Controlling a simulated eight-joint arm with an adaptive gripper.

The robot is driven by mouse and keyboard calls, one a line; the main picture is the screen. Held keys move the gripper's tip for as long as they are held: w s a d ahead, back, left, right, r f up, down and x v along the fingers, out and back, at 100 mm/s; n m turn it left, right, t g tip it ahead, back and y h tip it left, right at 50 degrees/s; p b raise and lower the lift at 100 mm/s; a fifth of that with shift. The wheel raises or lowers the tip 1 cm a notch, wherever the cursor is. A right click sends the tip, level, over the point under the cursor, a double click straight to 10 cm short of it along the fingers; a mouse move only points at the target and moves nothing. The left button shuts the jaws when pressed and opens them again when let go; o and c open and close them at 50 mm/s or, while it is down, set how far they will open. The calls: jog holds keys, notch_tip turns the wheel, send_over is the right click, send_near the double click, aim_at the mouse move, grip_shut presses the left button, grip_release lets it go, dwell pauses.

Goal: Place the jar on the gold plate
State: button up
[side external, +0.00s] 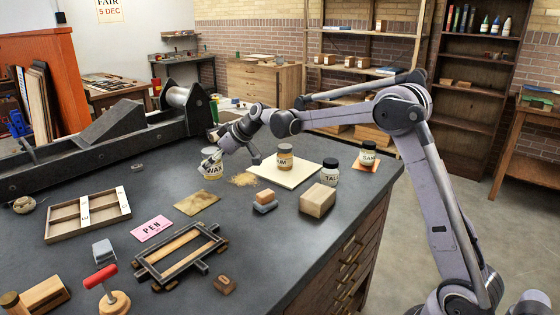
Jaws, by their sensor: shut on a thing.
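A glass jar labelled WAX (212,168) with pale contents is at my gripper (221,153). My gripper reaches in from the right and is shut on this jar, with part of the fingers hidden. The jar looks slightly tilted; I cannot tell whether its base touches the bench. The gold plate (196,203) lies flat and bare on the dark bench, nearer the camera than the jar and a little left of it.
A cream board (285,174) bears the GUM jar (285,157). The TALC jar (328,172) and the SAND jar (367,155) stand to the right. Sawdust (243,180), a wooden block (317,201) and a pink PEN card (151,228) lie around the plate. A large press (120,125) stands behind left.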

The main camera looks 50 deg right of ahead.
jog(key=w+a+f, duration=0.2)
jog(key=a, duration=0.1)
jog(key=w+a+f, duration=0.1)
jog(key=a, duration=0.1)
jog(key=shift+f, duration=0.3)
jog(key=shift+a+f, duration=0.1)
jog(key=shift+f, duration=1.95)
jog(key=shift+f, duration=0.1)
jog(key=o, duration=1.3)
jog(key=shift+o, duration=0.2)
